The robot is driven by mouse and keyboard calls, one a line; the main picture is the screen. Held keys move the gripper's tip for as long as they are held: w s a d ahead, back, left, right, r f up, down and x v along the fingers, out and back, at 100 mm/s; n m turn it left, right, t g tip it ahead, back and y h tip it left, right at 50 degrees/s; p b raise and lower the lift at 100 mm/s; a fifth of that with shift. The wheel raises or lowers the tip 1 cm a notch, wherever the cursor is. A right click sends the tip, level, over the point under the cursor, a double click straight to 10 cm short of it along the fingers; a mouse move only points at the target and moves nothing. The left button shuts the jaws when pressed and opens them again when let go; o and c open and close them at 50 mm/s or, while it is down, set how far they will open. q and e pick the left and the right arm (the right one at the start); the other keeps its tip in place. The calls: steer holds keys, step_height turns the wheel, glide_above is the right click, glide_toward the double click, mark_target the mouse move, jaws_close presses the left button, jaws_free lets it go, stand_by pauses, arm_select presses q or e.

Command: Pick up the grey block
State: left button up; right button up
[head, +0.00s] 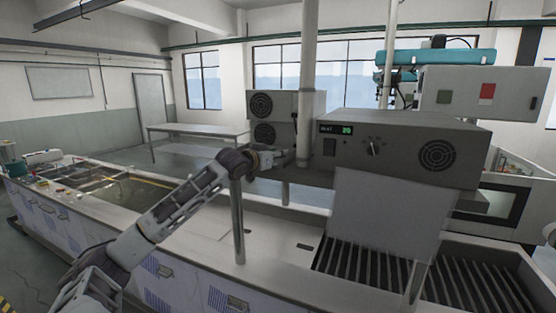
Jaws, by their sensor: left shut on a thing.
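My left arm reaches in from the lower left, over the long tank bench. My left gripper (271,158) is at its far end, just left of the vertical pole and in front of the grey fan units. It is shut on a small grey thing, which I take to be the grey block (287,158); the fingers and its small size hide most of its shape. It is held above the bench top.
A grey control box (400,145) with a green display stands right of the gripper. A vertical pole (308,80) and a short post (237,220) stand close by. The tank (110,190) is at left, a slatted rack (380,270) at lower right. A bare table (197,129) stands behind.

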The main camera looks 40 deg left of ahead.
arm_select(q)
steer(key=shift+r, duration=0.2)
steer(key=shift+r, duration=4.75)
